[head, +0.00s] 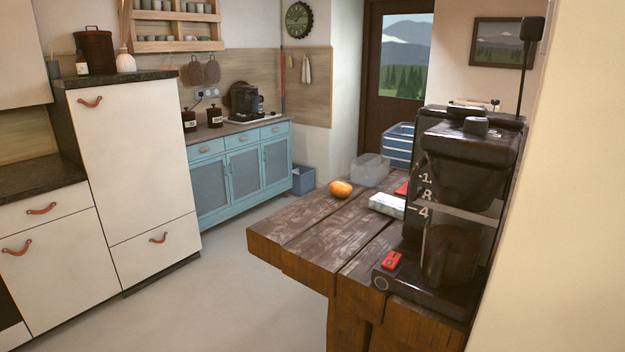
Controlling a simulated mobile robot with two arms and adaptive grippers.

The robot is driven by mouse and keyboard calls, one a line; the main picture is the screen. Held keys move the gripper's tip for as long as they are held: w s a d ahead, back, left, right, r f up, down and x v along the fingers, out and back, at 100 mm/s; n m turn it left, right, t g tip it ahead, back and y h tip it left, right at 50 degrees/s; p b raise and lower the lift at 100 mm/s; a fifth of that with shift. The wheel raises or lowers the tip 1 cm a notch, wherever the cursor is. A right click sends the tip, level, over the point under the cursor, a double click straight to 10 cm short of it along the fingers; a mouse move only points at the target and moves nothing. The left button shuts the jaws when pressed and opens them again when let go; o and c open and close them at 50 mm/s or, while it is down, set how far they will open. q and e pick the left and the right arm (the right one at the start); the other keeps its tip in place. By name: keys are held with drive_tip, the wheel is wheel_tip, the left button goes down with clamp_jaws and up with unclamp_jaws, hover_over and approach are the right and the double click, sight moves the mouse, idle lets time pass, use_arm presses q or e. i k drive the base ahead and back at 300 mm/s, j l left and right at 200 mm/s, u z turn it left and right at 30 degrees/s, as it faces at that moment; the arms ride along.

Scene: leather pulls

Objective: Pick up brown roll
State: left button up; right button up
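A small rounded, golden-orange object (341,189), which may be the brown roll, lies on the wooden table (300,222) near its far left edge. It is small in the head view, and I cannot tell for sure that it is a roll. Nothing covers it from this side. Neither of my grippers is in view.
A large black coffee maker (465,185) stands on the table's right side. Open floor (215,290) lies left of the table, before white cabinets (135,170).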

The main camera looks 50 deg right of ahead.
sight(339, 189)
drive_tip(key=i+z, duration=0.2)
drive_tip(key=i, duration=0.4)
drive_tip(key=i+j+z, duration=0.2)
drive_tip(key=i, duration=0.35)
drive_tip(key=i+z, duration=0.2)
drive_tip(key=i, duration=0.4)
drive_tip(key=i+z, duration=0.2)
drive_tip(key=z, duration=0.2)
drive_tip(key=i+z, duration=0.2)
drive_tip(key=z, duration=0.2)
drive_tip(key=i+j+z, duration=0.1)
drive_tip(key=z, duration=0.3)
drive_tip(key=i+j+z, duration=0.2)
drive_tip(key=z, duration=0.2)
drive_tip(key=i+j+z, duration=0.15)
drive_tip(key=z, duration=0.25)
